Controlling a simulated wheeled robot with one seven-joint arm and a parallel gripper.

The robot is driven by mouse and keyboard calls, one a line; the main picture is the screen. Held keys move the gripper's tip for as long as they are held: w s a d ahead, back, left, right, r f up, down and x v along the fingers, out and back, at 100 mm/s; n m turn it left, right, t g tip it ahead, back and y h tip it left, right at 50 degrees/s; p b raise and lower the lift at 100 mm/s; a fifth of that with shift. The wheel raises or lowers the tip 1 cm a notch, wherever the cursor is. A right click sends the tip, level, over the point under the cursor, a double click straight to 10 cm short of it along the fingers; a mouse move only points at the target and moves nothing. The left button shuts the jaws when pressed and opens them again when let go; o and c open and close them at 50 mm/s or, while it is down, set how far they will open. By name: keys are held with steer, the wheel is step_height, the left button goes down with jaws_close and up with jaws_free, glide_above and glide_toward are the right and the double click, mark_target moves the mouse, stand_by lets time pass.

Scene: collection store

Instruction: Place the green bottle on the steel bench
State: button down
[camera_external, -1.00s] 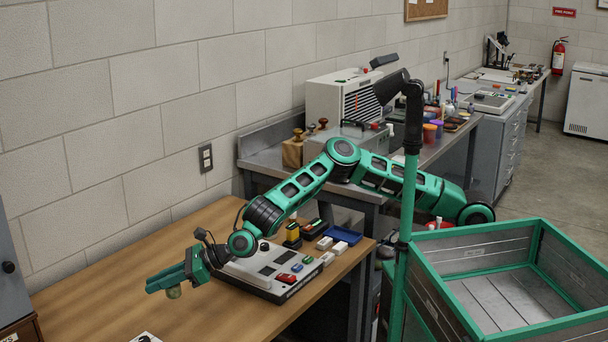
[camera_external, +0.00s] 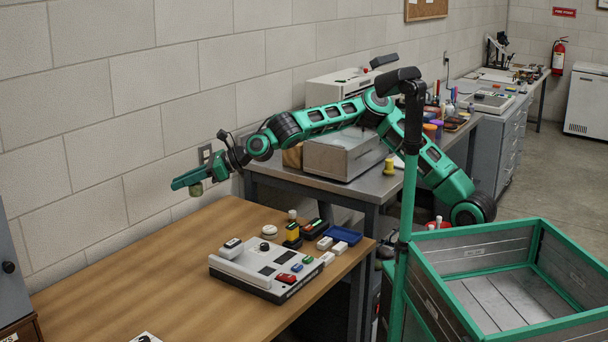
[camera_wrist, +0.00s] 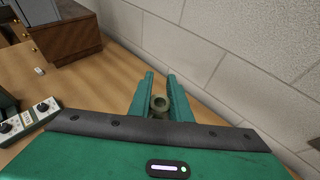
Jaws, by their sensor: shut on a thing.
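My gripper (camera_external: 184,181) is shut on the small olive-green bottle (camera_external: 196,189) and holds it in the air above the wooden table, close to the block wall. In the wrist view the bottle (camera_wrist: 160,104) sits between the two green fingers (camera_wrist: 159,88), with its round open mouth towards the camera. The lower part of the bottle is hidden there. The steel bench (camera_external: 372,190) stands beyond the wooden table, to the right of my gripper. Part of its top is hidden behind my arm.
The wooden table (camera_external: 165,262) carries a control unit (camera_external: 268,268), a blue tray (camera_external: 341,234) and several small items. On the bench stand a grey metal box (camera_external: 343,157) and a yellow spool-like piece (camera_external: 389,166). A green-framed crate (camera_external: 500,240) is at right.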

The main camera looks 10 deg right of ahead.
steer(key=w+d+r+t, duration=0.1)
steer(key=w+d+r, duration=0.8)
steer(key=w+d, duration=0.45)
steer(key=w+d+r+m, duration=0.1)
steer(key=w+d+r, duration=0.15)
steer(key=d, duration=0.55)
steer(key=w+d+r, duration=0.1)
steer(key=w+d, duration=0.3)
steer(key=d, duration=0.3)
steer(key=s+d+f+m+t, duration=0.1)
steer(key=d+f, duration=0.4)
steer(key=d, duration=0.3)
steer(key=d+f+m+t+h, duration=0.1)
steer(key=d+f, duration=0.4)
steer(key=d, duration=0.4)
steer(key=s+d+f+t, duration=0.1)
steer(key=d+f, duration=0.4)
steer(key=d, duration=0.3)
steer(key=w+d+f, duration=0.2)
steer(key=d, duration=0.1)
steer(key=w+d+f, duration=0.2)
steer(key=w, duration=0.1)
steer(key=w+d+f, duration=0.2)
steer(key=w+d, duration=0.1)
steer(key=shift+w+d+f, duration=0.2)
steer(key=shift+d+f, duration=0.15)
steer(key=shift+f, duration=2)
